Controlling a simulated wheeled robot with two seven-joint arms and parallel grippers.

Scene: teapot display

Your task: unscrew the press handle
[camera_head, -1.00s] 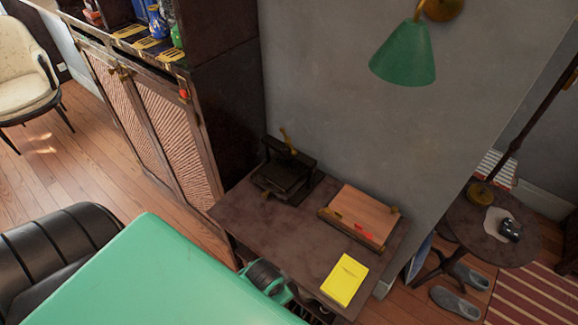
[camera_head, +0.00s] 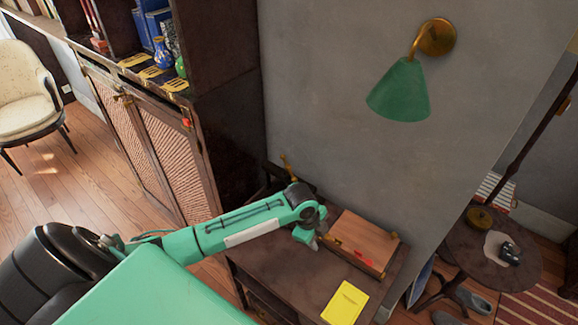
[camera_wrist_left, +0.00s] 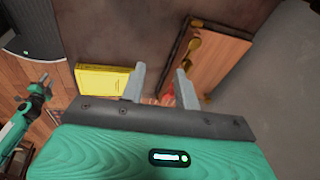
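The press (camera_head: 268,178) stands at the back left of the dark table, mostly hidden behind my left arm in the head view. Its brass handle (camera_head: 287,165) sticks up above the arm, tilted. My left gripper (camera_head: 313,241) is over the table, in front and to the right of the press, apart from the handle. In the left wrist view its two fingers (camera_wrist_left: 161,86) are spread with nothing held between them. The press is not seen in that view. My right gripper (camera_wrist_left: 44,82) shows small at the left of the wrist view; its opening is unclear.
A wooden box (camera_head: 367,240) with a red item (camera_head: 363,256) lies right of my left gripper. A yellow book (camera_head: 345,302) is at the table's (camera_head: 290,277) front right. A green wall lamp (camera_head: 400,92) hangs above; a tall cabinet (camera_head: 227,140) stands left.

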